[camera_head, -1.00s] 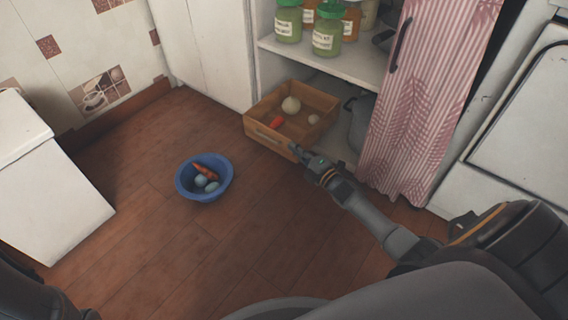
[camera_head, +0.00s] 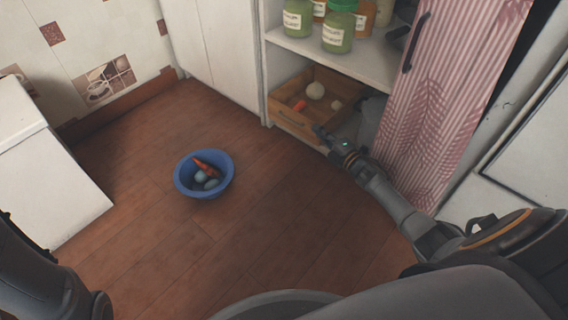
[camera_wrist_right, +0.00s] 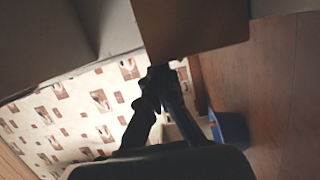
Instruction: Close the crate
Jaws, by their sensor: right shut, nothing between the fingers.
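The crate (camera_head: 288,121) is an open wooden box on the floor level of the cupboard, under the shelf. It sits mostly inside, with its front panel near the cupboard's front edge. It holds an orange-red vegetable (camera_head: 299,106), a round pale one (camera_head: 315,90) and a small pale one (camera_head: 336,105). My right gripper (camera_head: 319,131) is shut and empty, its tips at the right part of the crate's front. In the right wrist view the fingers (camera_wrist_right: 160,75) are together at the edge of the brown crate panel (camera_wrist_right: 195,25). Exact contact is hard to tell. My left gripper is out of view.
A blue bowl (camera_head: 183,186) with a carrot and roundish items stands on the open wooden floor. Jars (camera_head: 338,30) stand on the shelf (camera_head: 350,62) above the crate.

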